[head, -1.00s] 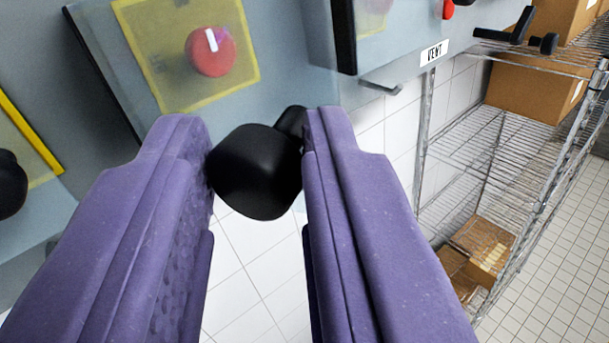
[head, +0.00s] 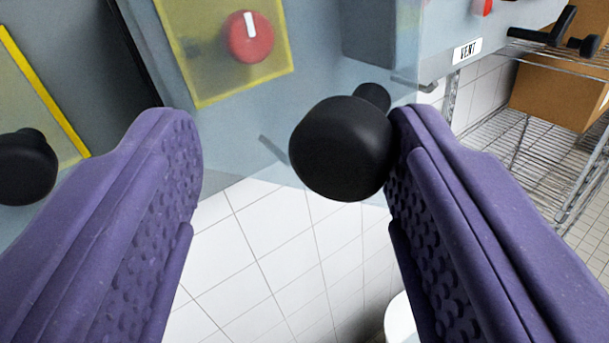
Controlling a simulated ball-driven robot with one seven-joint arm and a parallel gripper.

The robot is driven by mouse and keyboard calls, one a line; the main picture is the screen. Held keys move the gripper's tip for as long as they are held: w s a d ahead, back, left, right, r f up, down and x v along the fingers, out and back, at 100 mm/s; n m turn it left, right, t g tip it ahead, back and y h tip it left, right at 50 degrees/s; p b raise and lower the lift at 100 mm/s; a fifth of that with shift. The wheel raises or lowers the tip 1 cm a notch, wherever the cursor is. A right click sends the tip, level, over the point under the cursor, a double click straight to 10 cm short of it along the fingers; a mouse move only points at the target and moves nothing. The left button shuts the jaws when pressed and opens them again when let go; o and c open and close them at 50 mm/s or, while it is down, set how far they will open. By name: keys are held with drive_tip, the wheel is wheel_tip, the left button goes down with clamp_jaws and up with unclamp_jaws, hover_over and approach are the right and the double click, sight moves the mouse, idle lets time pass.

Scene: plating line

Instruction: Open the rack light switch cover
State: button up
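A clear cover (head: 285,130) with a black round knob (head: 340,148) at its lower right edge hangs in front of a grey box. Through it shows a red rotary switch (head: 250,38) with a white pointer on a yellow plate. No rack light label is readable. My gripper (head: 292,125) is open, its two purple fingers wide apart. The knob lies between them in the picture, close to the right fingertip and well clear of the left one. Whether the right finger touches it, I cannot tell. How far the cover stands from the box is unclear.
Another black knob (head: 25,167) sits on a neighbouring yellow-edged panel at left. A "VENT" label (head: 467,50) is at upper right, by a wire rack (head: 485,145) with a cardboard box (head: 560,92). White wall tiles show below. A white rounded object (head: 400,318) is partly hidden.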

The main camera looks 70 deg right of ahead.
drive_tip(key=shift+a, duration=0.1)
drive_tip(key=a+p, duration=0.3)
drive_tip(key=a, duration=0.5)
drive_tip(key=shift+w+a, duration=0.35)
idle(0.3)
idle(0.4)
drive_tip(key=v, duration=0.7)
drive_tip(key=shift+a, duration=0.35)
drive_tip(key=shift+s, duration=0.1)
